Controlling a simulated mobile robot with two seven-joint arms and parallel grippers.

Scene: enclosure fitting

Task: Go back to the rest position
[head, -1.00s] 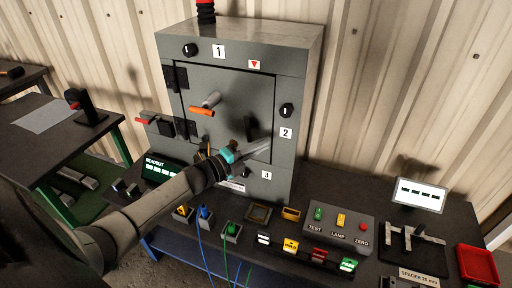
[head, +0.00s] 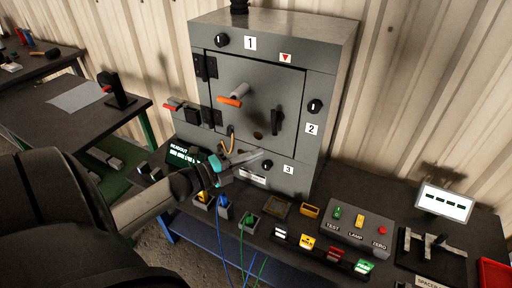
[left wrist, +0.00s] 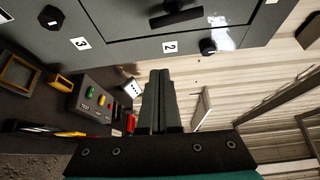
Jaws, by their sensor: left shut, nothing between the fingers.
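My left gripper (head: 252,160) is in front of the lower part of the grey enclosure (head: 330,110) in the head view, shut and empty. In the left wrist view its two fingers (left wrist: 160,78) lie together with nothing between them. The enclosure door (head: 272,82) looks closed, with an orange-ended handle (head: 231,100) and a dark handle (head: 278,121) on it. I cannot tell from the head view how far the fingers are from the panel; no contact shows. My right gripper is not in view.
The bench before the enclosure holds a grey button box (head: 355,229), small coloured blocks, a fixture (head: 432,246) and a red tray (head: 494,273). Blue and green cables (head: 222,240) hang over the front edge. A second table (head: 55,130) stands at left.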

